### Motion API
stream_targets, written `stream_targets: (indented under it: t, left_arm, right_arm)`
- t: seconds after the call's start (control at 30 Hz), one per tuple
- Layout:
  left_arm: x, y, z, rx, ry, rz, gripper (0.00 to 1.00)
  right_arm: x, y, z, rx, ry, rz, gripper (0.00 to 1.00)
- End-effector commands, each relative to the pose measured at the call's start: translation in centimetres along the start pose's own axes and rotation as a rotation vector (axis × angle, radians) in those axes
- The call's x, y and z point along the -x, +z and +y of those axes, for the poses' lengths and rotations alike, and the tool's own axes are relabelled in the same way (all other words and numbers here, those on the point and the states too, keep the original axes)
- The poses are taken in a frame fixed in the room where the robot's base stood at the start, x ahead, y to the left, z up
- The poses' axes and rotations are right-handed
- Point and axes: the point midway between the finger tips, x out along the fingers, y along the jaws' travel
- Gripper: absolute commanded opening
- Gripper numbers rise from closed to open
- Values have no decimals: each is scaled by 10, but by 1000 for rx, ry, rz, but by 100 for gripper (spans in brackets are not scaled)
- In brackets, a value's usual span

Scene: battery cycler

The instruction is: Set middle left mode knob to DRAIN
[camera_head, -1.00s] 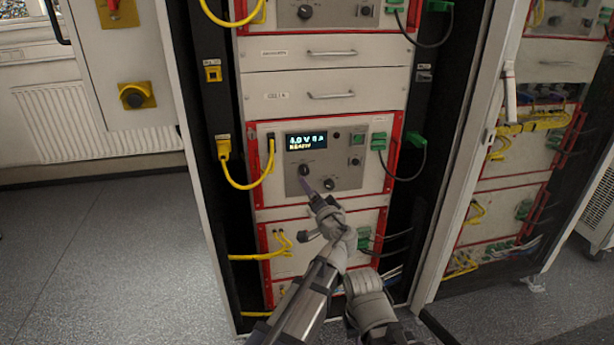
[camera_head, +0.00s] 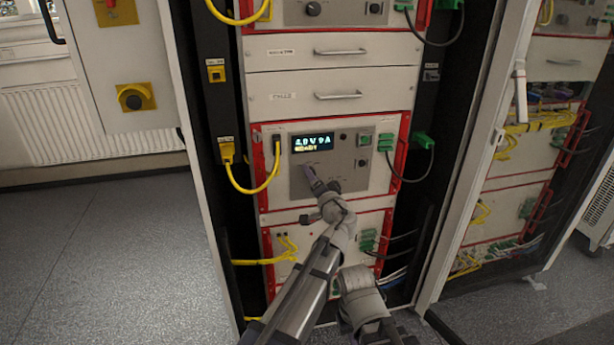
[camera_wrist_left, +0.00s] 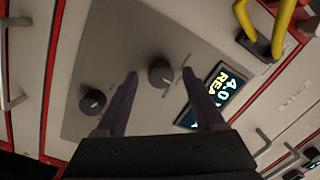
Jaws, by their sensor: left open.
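The middle unit's grey panel (camera_head: 353,183) carries a lit display (camera_head: 312,143) in the head view. The round dark mode knob (camera_wrist_left: 160,72) closest to the display shows in the left wrist view. A second knob (camera_wrist_left: 92,100) lies outside the fingers. The right gripper is not in view.
A yellow cable (camera_head: 262,187) loops left of the panel, and a black cable (camera_head: 410,180) with green connectors loops at its right. Drawers with handles (camera_head: 338,96) sit above. An open rack door (camera_head: 470,170) stands at the right.

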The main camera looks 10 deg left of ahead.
Motion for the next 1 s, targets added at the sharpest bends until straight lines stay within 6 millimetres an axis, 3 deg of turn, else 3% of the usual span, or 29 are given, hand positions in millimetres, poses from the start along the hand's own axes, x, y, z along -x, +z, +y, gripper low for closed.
stream_targets:
  t: [0.23, 0.83, 1.0]
  left_arm:
    - [0, 0, 0, 0, 0, 0, 68]
    - [0, 0, 0, 0, 0, 0, 1]
    - [0, 0, 0, 0, 1, 0, 0]
  right_arm:
    - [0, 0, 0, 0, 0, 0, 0]
    - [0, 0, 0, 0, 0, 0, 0]
    - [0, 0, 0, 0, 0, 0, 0]
